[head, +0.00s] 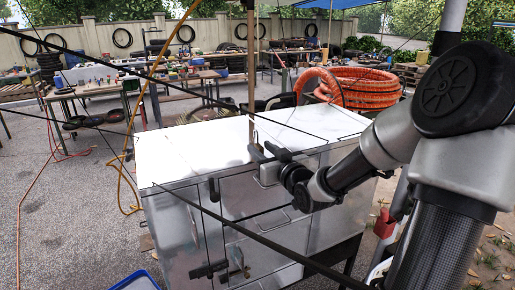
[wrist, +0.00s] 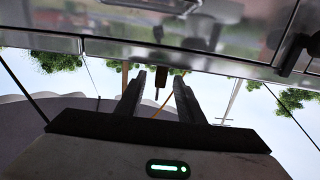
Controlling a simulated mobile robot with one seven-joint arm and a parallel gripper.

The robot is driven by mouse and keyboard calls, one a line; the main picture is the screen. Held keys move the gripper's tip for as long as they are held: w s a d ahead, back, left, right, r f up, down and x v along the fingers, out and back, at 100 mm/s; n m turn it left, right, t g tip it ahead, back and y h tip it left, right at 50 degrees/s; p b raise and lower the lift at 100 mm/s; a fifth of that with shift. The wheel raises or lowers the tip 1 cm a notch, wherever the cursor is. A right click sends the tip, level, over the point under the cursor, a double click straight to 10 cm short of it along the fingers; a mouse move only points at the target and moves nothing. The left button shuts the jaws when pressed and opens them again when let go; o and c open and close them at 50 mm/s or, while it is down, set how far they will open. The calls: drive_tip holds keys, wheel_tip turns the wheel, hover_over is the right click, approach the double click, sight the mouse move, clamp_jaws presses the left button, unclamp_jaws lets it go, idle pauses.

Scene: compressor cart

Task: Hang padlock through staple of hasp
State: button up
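My gripper (head: 267,152) is at the top front edge of the metal cart (head: 185,225). Its two dark fingers stand apart in the wrist view (wrist: 159,82), with nothing clearly held between them. A dark latch-like fitting (head: 214,190) hangs on the cart front, left of my gripper; it also shows at the right of the wrist view (wrist: 292,52). Lower on the front is a dark hasp-like fitting (head: 209,270), with another dark fitting (head: 239,262) beside it. I cannot tell which piece is the padlock, and the staple is not clear.
An orange hose coil (head: 360,86) lies behind the cart at right. Work tables (head: 120,88) with clutter stand at the back left. A thin pole (head: 251,60) rises behind my gripper. A blue-rimmed tray (head: 136,281) is at lower left. Open gravel (head: 70,190) lies left.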

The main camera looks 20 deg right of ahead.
sight(262, 148)
clamp_jaws()
drive_tip(key=shift+r, duration=0.1)
wheel_tip(262, 148, up, 10)
drive_tip(key=p, duration=0.2)
drive_tip(key=shift+p, duration=0.3)
